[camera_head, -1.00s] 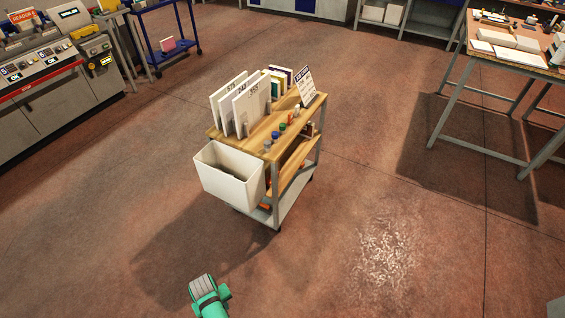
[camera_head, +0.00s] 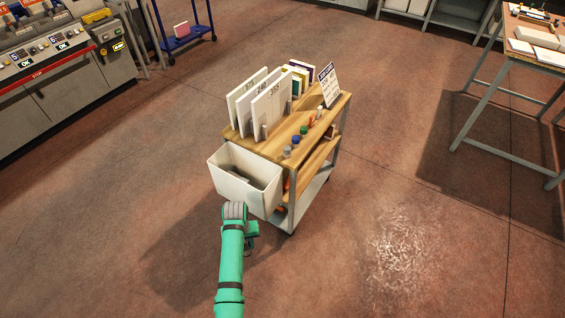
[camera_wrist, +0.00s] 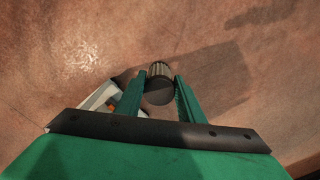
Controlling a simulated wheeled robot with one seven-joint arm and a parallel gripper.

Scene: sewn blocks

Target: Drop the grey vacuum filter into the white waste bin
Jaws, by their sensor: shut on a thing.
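The white waste bin (camera_head: 226,186) hangs on the near left end of the wooden-topped cart in the head view. Its top is open and something dark lies inside. My green arm reaches up to the bin's lower front in that view, and my gripper is mostly hidden there. In the wrist view my gripper (camera_wrist: 162,80) is shut on the grey vacuum filter (camera_wrist: 158,70), a pleated cylinder with a dark round end. The filter sits between the green fingers, with floor behind it. Its height relative to the bin's rim is hard to tell.
The cart (camera_head: 262,147) carries upright white panels (camera_head: 268,108), small capped bottles and a sign (camera_head: 328,84). A workbench (camera_head: 530,55) stands at the right, a machine (camera_head: 60,75) at the far left. The floor around the cart is clear.

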